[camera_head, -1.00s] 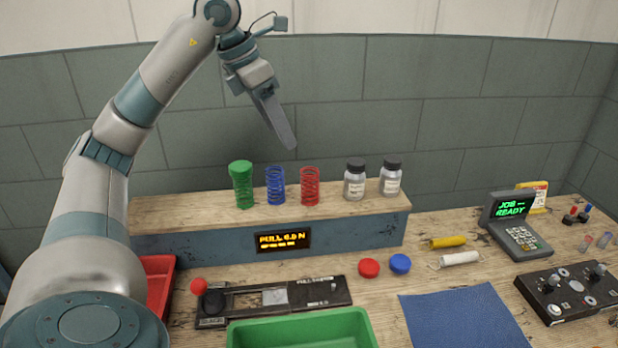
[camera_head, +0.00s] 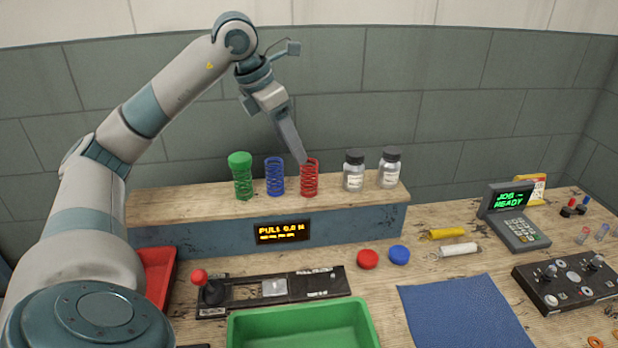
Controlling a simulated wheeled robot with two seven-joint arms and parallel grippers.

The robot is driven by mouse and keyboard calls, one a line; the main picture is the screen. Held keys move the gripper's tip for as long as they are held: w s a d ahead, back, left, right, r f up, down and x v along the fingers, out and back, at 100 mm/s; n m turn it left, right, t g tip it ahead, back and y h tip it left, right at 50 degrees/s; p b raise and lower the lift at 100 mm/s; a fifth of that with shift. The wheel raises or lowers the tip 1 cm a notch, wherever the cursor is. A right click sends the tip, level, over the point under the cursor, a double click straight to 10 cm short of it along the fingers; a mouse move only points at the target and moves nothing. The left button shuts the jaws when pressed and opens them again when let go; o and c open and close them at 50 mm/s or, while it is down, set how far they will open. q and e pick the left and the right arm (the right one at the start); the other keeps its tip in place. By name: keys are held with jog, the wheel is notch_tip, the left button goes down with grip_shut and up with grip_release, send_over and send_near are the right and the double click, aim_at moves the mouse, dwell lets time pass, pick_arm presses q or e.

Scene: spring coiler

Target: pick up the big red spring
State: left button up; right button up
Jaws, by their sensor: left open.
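The big red spring (camera_head: 309,180) stands upright on the wooden shelf, to the right of a blue spring (camera_head: 275,178) and a green spring with a green cap (camera_head: 242,180). My left gripper (camera_head: 301,158) points down at the top of the red spring, its fingertips overlapping the spring's upper left edge in the picture. It is open, though its fingers line up so that the gap is hard to see. I cannot tell whether it touches the spring. My right gripper is not in view.
Two lidded jars (camera_head: 354,172) stand just right of the red spring. Below the shelf are a lever device (camera_head: 320,285), a green tray (camera_head: 232,335), a red cap (camera_head: 367,259), a blue cap (camera_head: 399,255) and a blue mat (camera_head: 465,315). A keypad terminal (camera_head: 520,230) stands at right.

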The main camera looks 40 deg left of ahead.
aim_at(309, 178)
pick_arm(q)
jog(key=x, duration=0.5)
jog(key=shift+w+f+p, duration=0.15)
jog(key=shift+f+p, duration=0.2)
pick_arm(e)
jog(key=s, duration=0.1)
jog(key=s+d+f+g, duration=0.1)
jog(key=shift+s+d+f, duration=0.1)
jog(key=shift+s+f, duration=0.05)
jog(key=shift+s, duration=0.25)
pick_arm(q)
jog(key=shift+f, duration=0.1)
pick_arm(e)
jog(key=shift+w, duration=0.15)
